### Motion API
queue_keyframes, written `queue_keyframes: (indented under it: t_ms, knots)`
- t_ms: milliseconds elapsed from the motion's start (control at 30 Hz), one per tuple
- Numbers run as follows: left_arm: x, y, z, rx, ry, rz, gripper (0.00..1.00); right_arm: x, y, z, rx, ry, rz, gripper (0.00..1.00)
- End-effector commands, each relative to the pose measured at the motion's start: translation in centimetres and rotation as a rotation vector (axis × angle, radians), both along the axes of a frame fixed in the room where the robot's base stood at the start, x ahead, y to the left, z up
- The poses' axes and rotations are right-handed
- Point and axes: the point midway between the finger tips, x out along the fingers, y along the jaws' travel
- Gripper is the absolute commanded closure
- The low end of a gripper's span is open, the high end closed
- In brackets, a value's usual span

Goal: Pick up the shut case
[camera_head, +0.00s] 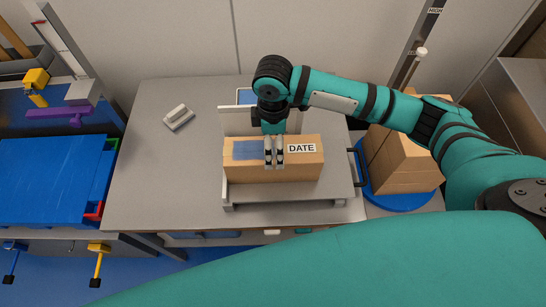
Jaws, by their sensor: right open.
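The shut case is a brown cardboard box (240,171) with a blue patch and a white DATE label on its top. It sits on a grey tray-like stand (285,203) on the grey table. My right gripper (274,165) points down over the middle of the box, between the blue patch and the label. Its fingers are open with a narrow gap and hold nothing. I cannot tell whether the fingertips touch the box. My left gripper is not in view.
The grey table (150,165) is mostly clear on the left, with a small whitish handled object (178,118). More cardboard boxes (405,160) stand on a blue round base (400,202) at right. A blue tub (50,175) is at far left.

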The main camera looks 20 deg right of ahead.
Motion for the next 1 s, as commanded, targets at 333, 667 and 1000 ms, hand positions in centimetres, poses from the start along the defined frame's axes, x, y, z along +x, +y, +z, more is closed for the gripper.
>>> queue_keyframes:
  t_ms: [333, 667, 1000]
  knots:
    - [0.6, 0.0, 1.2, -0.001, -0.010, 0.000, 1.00, 0.3, -0.1, -3.9, 0.000, 0.003, 0.000, 0.00]
    - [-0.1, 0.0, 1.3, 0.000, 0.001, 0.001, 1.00, 0.3, -0.1, -5.5, 0.002, -0.002, 0.002, 0.00]
    - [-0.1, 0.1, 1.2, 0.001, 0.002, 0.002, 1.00, 0.3, -0.1, -5.5, 0.001, -0.001, 0.001, 0.35]
